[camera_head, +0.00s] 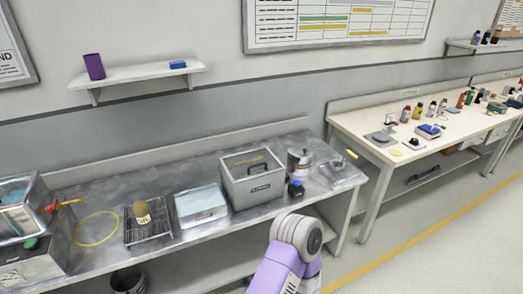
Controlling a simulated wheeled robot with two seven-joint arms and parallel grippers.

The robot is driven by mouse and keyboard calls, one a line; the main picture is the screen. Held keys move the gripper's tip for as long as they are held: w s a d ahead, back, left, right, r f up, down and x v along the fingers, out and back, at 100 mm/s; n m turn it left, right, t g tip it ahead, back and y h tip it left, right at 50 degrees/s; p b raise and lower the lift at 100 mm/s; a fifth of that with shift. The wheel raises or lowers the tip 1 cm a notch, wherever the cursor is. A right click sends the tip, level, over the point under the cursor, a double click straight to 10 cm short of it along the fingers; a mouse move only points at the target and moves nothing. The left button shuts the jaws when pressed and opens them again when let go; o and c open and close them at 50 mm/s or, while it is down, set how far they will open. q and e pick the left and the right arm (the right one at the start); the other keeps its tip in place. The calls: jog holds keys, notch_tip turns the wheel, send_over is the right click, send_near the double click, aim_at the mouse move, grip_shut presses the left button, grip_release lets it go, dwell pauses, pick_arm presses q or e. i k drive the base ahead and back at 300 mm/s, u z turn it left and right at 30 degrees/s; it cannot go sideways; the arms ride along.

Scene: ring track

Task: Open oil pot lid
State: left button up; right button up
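A small metallic cylindrical pot (300,162), which looks like the oil pot, stands on the steel workbench (165,177) right behind a large grey box. Its top looks covered, but it is too small to tell how the lid sits. Neither gripper is in view. One of my purple and white arm links rises from the bottom of the picture, in front of the bench and below the pot, apart from it.
The grey box (250,186) with a clear-looking top stands left of the pot. A dark bottle (296,189) stands in front of it. A white tray (201,206), a wire rack (148,226) and a yellow ring (97,229) lie further left. A flat metal unit (343,172) is at right.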

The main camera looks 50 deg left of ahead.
aim_at(299, 150)
jog(key=u, duration=0.95)
jog(key=k, duration=0.55)
jog(key=z, duration=0.75)
jog(key=i, duration=1.65)
jog(key=u, duration=1.45)
jog(key=i, duration=0.85)
jog(key=u, duration=0.9)
